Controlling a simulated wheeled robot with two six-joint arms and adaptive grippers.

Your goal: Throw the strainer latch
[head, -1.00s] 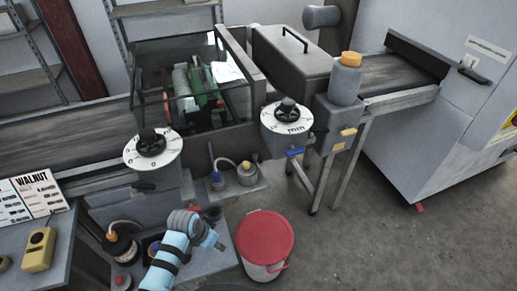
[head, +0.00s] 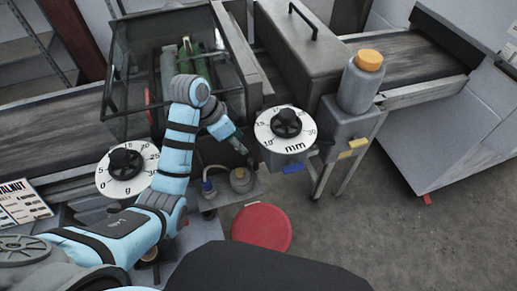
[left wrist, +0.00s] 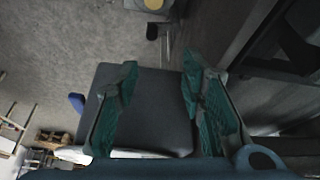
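My left gripper (head: 238,145) hangs in front of the machine, just left of the right-hand mm dial (head: 287,124). In the left wrist view its two green fingers (left wrist: 160,75) are apart with nothing held between them. A dark grey box-like surface lies beyond the fingers. A blue lever (head: 292,167) sits under the right-hand dial; a blue piece (left wrist: 77,102) shows left of the fingers in the left wrist view. Below the gripper is a small grey canister (head: 240,180) beside a hose fitting (head: 209,188). I cannot tell which part is the strainer latch. My right gripper is out of view.
A left dial (head: 125,172) stands beside my arm. A glass-sided box (head: 135,100) is behind the arm. A grey bottle (head: 362,85) with an orange cap stands right, above a yellow tab (head: 353,148). A red-lidded bucket (head: 262,227) is below.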

